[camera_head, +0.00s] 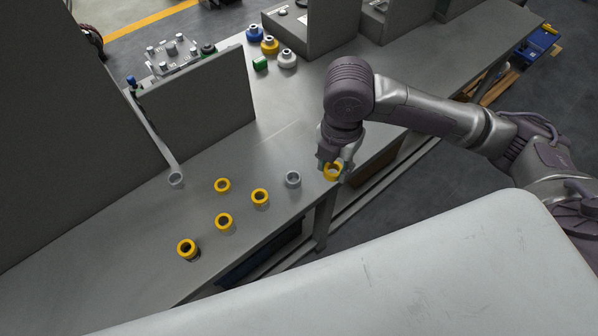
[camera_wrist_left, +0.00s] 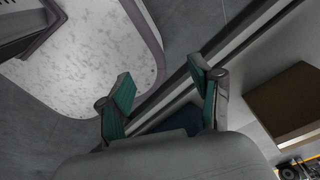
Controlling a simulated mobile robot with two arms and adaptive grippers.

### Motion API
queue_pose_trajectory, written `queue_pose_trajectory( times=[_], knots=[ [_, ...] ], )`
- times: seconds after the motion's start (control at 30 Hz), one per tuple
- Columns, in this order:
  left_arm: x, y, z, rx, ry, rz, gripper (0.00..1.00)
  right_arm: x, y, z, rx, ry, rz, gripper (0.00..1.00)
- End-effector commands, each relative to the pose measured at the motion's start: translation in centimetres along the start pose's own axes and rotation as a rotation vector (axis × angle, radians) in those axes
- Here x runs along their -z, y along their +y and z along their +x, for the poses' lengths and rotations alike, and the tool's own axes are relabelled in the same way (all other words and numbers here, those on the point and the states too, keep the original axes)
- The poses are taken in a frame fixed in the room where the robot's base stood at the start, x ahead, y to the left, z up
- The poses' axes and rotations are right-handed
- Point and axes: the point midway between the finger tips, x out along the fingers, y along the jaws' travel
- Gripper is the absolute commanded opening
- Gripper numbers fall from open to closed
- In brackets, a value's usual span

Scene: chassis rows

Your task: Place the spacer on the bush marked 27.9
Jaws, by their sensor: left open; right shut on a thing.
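My right gripper (camera_head: 335,165) is shut on a yellow ring (camera_head: 333,173), which I take for the spacer, near the bench's front edge. Just left of it stands a grey ring (camera_head: 292,180), apart from the gripper. Further left are yellow rings: one (camera_head: 260,197), one (camera_head: 223,185), one (camera_head: 224,222) and one with a dark inside (camera_head: 187,249). No marks are readable, so I cannot tell which is the bush marked 27.9. My left gripper (camera_wrist_left: 163,88) is open and empty in the left wrist view.
The grey bench (camera_head: 275,150) has clear room behind the rings. An upright grey panel (camera_head: 200,108) stands behind left. A brown box (camera_wrist_left: 290,105) shows in the left wrist view.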

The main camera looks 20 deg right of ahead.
Motion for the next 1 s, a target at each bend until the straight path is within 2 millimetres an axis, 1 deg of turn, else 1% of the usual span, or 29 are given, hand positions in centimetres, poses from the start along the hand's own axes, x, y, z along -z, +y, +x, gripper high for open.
queue_pose_trajectory(
  times=[0.03, 0.13, 0.2, 0.3, 0.4, 0.5, 0.57, 0.7, 0.8, 0.9, 1.0],
  knots=[
    [0.0, -0.1, -0.2, 0.001, 0.0, 0.0, 0.64, 0.2, 1.3, 0.6, 0.0, 0.005, -0.001, 0.06],
    [0.6, -0.3, -0.5, 0.003, 0.007, 0.001, 0.64, 0.4, 3.7, 2.0, 0.0, 0.003, 0.0, 0.06],
    [1.5, -0.6, -0.7, 0.007, 0.018, 0.001, 0.64, 0.5, 5.3, 3.0, 0.0, 0.002, -0.001, 0.06],
    [2.7, -1.0, -0.9, 0.012, 0.035, 0.002, 0.64, 0.6, 7.3, 4.2, 0.0, 0.002, -0.001, 0.06],
    [2.9, -1.1, -1.1, 0.013, 0.039, 0.002, 0.64, 0.6, 8.7, 5.1, 0.0, 0.001, 0.0, 0.06],
    [2.5, -1.0, -1.1, 0.012, 0.034, 0.002, 0.64, 0.6, 9.4, 5.7, 0.0, 0.001, -0.001, 0.06],
    [2.1, -0.9, -1.2, 0.011, 0.029, 0.002, 0.64, 0.7, 9.5, 6.0, 0.001, 0.001, -0.002, 0.06],
    [1.5, -0.8, -1.6, 0.01, 0.019, 0.001, 0.64, 0.6, 9.4, 7.9, 0.004, 0.001, -0.001, 0.06],
    [1.4, -0.8, -1.9, 0.01, 0.017, 0.001, 0.64, 0.6, 9.5, 9.2, 0.002, 0.0, -0.001, 0.06],
    [1.4, -0.8, -1.9, 0.01, 0.017, 0.001, 0.64, 0.6, 9.5, 9.8, 0.001, 0.0, -0.002, 0.06],
    [1.4, -0.8, -1.8, 0.009, 0.017, 0.001, 0.64, 0.6, 9.5, 9.8, -0.001, -0.001, -0.002, 0.06]
  ],
)
